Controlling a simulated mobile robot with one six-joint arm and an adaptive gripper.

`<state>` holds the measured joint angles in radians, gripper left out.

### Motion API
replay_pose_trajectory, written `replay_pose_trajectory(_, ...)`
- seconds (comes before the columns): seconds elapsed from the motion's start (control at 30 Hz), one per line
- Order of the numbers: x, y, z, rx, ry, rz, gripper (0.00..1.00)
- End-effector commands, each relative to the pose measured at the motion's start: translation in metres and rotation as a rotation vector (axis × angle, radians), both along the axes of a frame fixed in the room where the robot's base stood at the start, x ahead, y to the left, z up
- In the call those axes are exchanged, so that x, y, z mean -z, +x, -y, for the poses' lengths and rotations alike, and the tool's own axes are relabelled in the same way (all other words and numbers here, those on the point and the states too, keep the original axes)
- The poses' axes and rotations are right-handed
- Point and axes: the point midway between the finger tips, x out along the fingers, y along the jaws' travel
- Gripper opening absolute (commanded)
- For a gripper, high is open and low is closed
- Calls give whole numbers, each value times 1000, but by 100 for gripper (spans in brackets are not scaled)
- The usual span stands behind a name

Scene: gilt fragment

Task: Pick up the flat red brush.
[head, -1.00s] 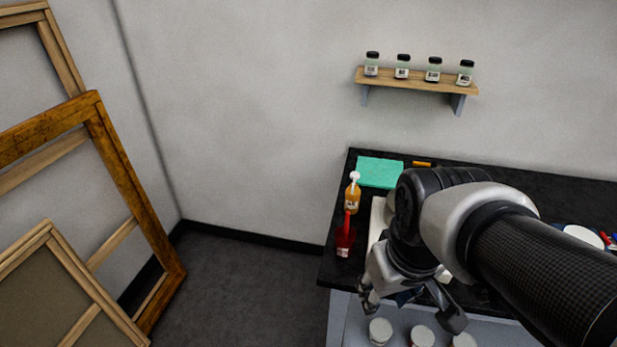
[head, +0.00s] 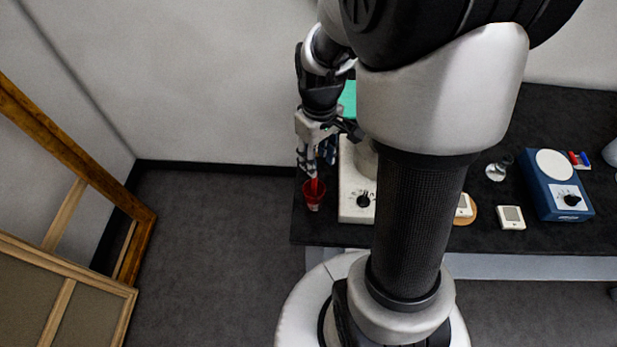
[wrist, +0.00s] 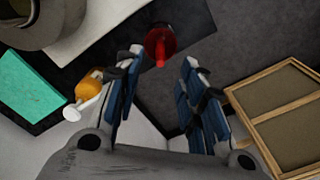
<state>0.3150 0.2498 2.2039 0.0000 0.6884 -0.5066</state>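The red brush (head: 315,186) stands upright in a red cup (head: 313,201) near the left end of the black table. In the wrist view the brush (wrist: 160,60) points toward the camera, and the cup (wrist: 161,41) lies behind it. My gripper (head: 318,172) hangs fingers-down just above the cup, around the top of the brush in the head view. In the wrist view my gripper (wrist: 162,82) is open, with a wide gap between its blue-padded fingers, and the brush lies ahead in that gap. I cannot tell whether the brush touches a finger.
A white device with a black knob (head: 352,208) stands right of the cup. An orange pump bottle (wrist: 89,88) is close beside one finger. A green sheet (head: 349,98) lies behind. A blue device (head: 556,185) stands farther right. Wooden frames (head: 60,290) lean at the left.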

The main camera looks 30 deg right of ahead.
Motion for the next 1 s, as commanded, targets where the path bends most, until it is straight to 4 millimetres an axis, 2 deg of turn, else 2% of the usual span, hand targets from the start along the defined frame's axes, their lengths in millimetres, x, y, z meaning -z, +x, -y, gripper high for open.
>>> replay_pose_trajectory(0.03, 15, -1, 0, 0, 1, -4, 36)
replay_pose_trajectory(0.2, 43, -1, -1, 0, 1, -3, 36)
replay_pose_trajectory(0.47, 57, 0, -1, 0, 0, 0, 36)
replay_pose_trajectory(0.8, 103, 3, -4, 0, 1, -2, 36)
replay_pose_trajectory(1.0, 105, 3, -3, 0, 0, 0, 36)
